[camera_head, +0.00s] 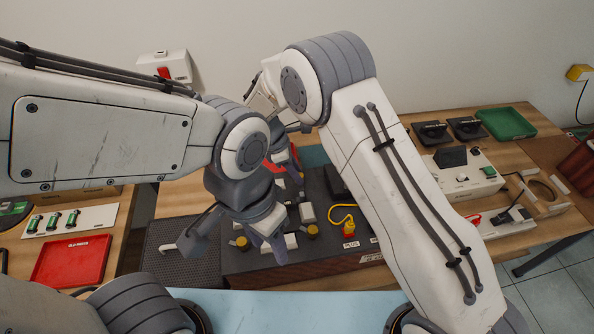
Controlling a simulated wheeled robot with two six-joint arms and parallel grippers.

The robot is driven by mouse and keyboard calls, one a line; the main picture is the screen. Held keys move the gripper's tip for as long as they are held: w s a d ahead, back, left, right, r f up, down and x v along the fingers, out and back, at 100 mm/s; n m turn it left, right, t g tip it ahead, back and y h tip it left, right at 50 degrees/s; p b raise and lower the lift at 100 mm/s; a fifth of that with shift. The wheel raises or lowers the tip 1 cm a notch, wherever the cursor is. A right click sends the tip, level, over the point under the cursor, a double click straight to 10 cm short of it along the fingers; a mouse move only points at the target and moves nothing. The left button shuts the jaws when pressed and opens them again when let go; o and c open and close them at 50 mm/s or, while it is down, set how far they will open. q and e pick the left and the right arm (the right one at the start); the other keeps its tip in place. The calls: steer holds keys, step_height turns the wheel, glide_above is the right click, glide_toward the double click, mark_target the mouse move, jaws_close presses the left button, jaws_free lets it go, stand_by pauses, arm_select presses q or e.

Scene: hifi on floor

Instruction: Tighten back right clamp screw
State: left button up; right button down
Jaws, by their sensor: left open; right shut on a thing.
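A dark box-shaped device (300,262) stands on the bench, with white blocks and brass-coloured knobs on top. One brass knob (312,231) is right of my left gripper; another (242,243) shows between its fingers in the picture. My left gripper (234,242) is open over the device's left end, fingers pointing down. I cannot tell whether it touches anything.
A yellow plug with a cable (349,228) lies on the device near a PLUS label. A red tray (70,262) and green cells (53,221) are at left. A green tray (506,122), black holders and a white instrument (462,180) are at right.

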steer(key=m+g, duration=0.1)
steer(key=m, duration=0.3)
steer(key=shift+w+m+g, duration=0.2)
steer(key=shift+m+g, duration=0.1)
steer(key=shift+g, duration=0.1)
steer(key=shift+w+d+m+g+y, duration=0.1)
steer(key=shift+m+g+y, duration=0.25)
steer(key=shift+m, duration=0.95)
steer(key=shift+m+g+y, duration=0.25)
steer(key=shift+m+g, duration=0.2)
steer(key=shift+m, duration=0.85)
steer(key=c, duration=0.6)
jaws_free()
steer(key=b+v, duration=0.2)
steer(key=v, duration=0.8)
steer(key=shift+r, duration=0.25)
